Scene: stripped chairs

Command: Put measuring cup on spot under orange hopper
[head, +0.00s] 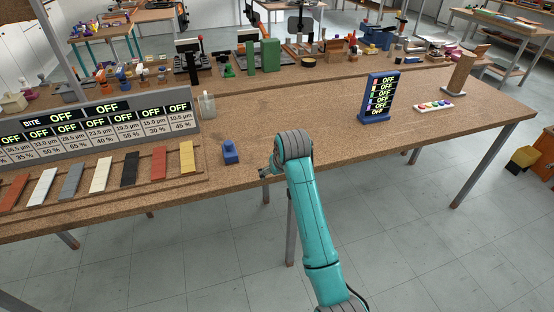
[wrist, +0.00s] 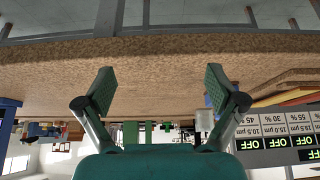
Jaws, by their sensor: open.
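My gripper (head: 266,172) is at the front edge of the long cork-topped table, seen small beside my teal wrist in the head view. In the wrist view my gripper (wrist: 158,88) is open, with two green pads apart and nothing between them. A pale translucent container (head: 207,105), perhaps the measuring cup, stands behind my gripper, beside the grey display panel. A pale shape, likely the same container, shows in the wrist view (wrist: 204,121), beyond the right finger. I cannot make out an orange hopper or a spot under one.
A small blue block (head: 230,152) stands just left of my gripper. The grey display panel (head: 100,128) and coloured strips (head: 130,168) fill the table's left. A blue display stand (head: 378,98) and paint-like tray (head: 433,106) are at right. The table's middle (head: 310,112) is clear.

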